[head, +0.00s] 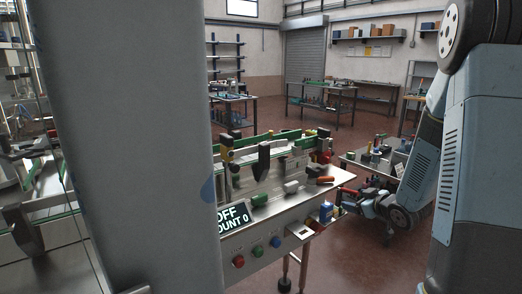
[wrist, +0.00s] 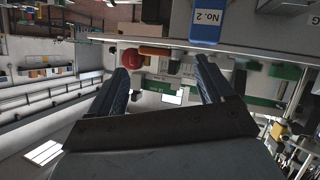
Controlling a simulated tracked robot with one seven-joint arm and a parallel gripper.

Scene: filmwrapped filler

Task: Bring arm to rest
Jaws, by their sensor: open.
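My gripper (wrist: 160,78) shows in the wrist view with its two dark fingers spread wide and nothing between them. The lower end of my arm (head: 398,216) is at the right in the head view, beside the right end of a steel machine (head: 275,222). The gripper's fingers are too small to make out clearly there. Behind the fingers in the wrist view are a red round part (wrist: 132,60) and an orange piece (wrist: 154,51); no contact shows.
A blue container labelled No. 2 (wrist: 207,22) is near the upper right fingertip. The machine's display (head: 232,217) reads OFF, count 0. A cluttered table (head: 356,160) stands behind my arm. Open red floor (head: 345,266) lies in front, with workbenches (head: 322,93) further back.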

